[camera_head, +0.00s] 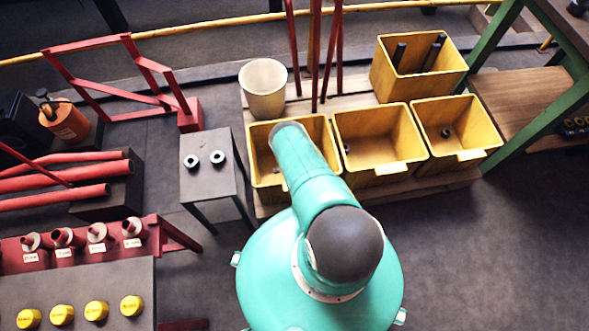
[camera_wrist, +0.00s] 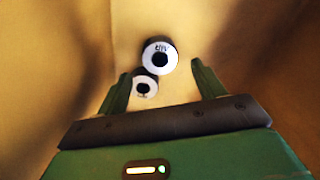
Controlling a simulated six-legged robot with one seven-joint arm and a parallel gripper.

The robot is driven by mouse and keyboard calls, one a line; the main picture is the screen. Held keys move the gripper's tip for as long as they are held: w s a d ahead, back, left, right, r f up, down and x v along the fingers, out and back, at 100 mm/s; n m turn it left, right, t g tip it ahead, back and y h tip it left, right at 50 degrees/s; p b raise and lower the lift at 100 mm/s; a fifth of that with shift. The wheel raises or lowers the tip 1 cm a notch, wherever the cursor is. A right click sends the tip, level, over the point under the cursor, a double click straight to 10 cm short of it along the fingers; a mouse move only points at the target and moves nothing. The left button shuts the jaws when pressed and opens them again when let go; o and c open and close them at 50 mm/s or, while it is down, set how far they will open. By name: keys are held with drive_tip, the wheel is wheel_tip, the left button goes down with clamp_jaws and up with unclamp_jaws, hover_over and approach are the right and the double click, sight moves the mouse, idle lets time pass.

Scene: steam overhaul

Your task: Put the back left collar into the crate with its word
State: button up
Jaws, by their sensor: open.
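Two white-faced collars with dark holes stand on a small grey table, the left one (camera_head: 191,161) and the right one (camera_head: 217,157). My arm reaches down into the left yellow crate (camera_head: 252,152), and my gripper is hidden in the head view. In the wrist view my gripper (camera_wrist: 162,84) is open inside the crate. Two collars lie there, an upper one (camera_wrist: 172,49) with blurred lettering and a lower, smaller-looking one (camera_wrist: 144,88). They are around the space between the fingers, and neither is visibly gripped. I cannot read the crates' words.
The middle crate (camera_head: 378,132) and right crate (camera_head: 480,154) each hold a small dark part. A back crate (camera_head: 440,82) holds dark rods. A cream bucket (camera_head: 263,90) and red upright poles stand behind the crates. A red rack with labelled parts is at left.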

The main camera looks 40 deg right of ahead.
drive_tip(key=w+a+r+n+t, duration=0.1)
drive_tip(key=w+r, duration=0.3)
drive_tip(key=r, duration=0.7)
drive_tip(key=w+a+r+n, duration=0.1)
drive_tip(key=w+r, duration=0.3)
drive_tip(key=r, duration=0.6)
drive_tip(key=w+r+n+t, duration=0.1)
drive_tip(key=w+r, duration=0.3)
drive_tip(key=r, duration=0.7)
drive_tip(key=w+a+r+n+y, duration=0.15)
drive_tip(key=a+r, duration=0.25)
drive_tip(key=r, duration=0.8)
drive_tip(key=w+a+r+n+h, duration=0.1)
drive_tip(key=a+r+n, duration=0.2)
drive_tip(key=r, duration=1)
drive_tip(key=s+a+r+n+t, duration=0.1)
drive_tip(key=s+a+r+n, duration=0.3)
drive_tip(key=r, duration=0.6)
drive_tip(key=s+a+r+n+t, duration=0.1)
drive_tip(key=s+a+r, duration=0.3)
drive_tip(key=s+r, duration=0.45)
drive_tip(key=s+a+r+n, duration=0.2)
drive_tip(key=s+r, duration=0.3)
drive_tip(key=s, duration=0.4)
drive_tip(key=s+a+r+n+t, duration=0.1)
drive_tip(key=s+r+n, duration=0.3)
drive_tip(key=s, duration=0.5)
drive_tip(key=shift+a+r+t, duration=0.3)
drive_tip(key=shift+a+r, duration=0.45)
drive_tip(key=shift+r, duration=0.05)
